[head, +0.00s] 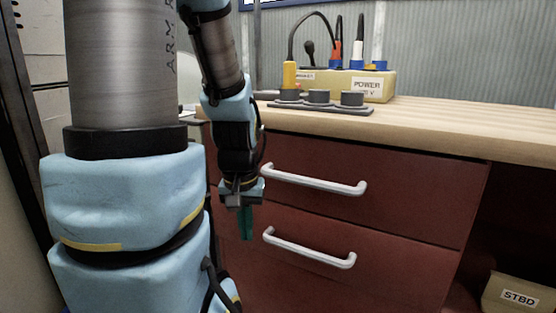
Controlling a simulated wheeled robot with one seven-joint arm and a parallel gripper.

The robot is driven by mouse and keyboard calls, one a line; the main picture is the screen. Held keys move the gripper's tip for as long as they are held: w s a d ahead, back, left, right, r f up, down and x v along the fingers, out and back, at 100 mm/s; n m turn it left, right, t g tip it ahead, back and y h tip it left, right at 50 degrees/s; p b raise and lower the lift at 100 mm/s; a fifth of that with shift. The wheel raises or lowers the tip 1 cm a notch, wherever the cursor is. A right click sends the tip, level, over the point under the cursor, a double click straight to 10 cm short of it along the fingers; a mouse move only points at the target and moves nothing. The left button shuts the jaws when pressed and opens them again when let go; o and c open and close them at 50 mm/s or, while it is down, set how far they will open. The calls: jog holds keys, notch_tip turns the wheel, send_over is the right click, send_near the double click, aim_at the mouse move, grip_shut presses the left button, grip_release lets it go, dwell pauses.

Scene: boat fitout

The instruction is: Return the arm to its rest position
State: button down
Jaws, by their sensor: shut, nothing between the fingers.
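My arm shows in the head view, with light blue joint covers and grey links. It hangs down on the left side of the picture, in front of the red drawer fronts. My gripper (246,222) points downward, with teal fingers close together and nothing between them. It is just left of the two white drawer handles, at a height between them. The picture does not show clearly how far it is from the drawer front.
The upper handle (315,180) and lower handle (309,247) stick out from closed drawers. The wooden counter (455,118) bears a grey holder (320,106) and a yellow power box (372,84) with plugs. A box marked STBD (515,297) sits low at right.

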notch_tip(320, 180, up, 30)
jog(key=p, duration=2.8)
jog(key=shift+r+p, duration=0.2)
jog(key=shift+p, duration=0.15)
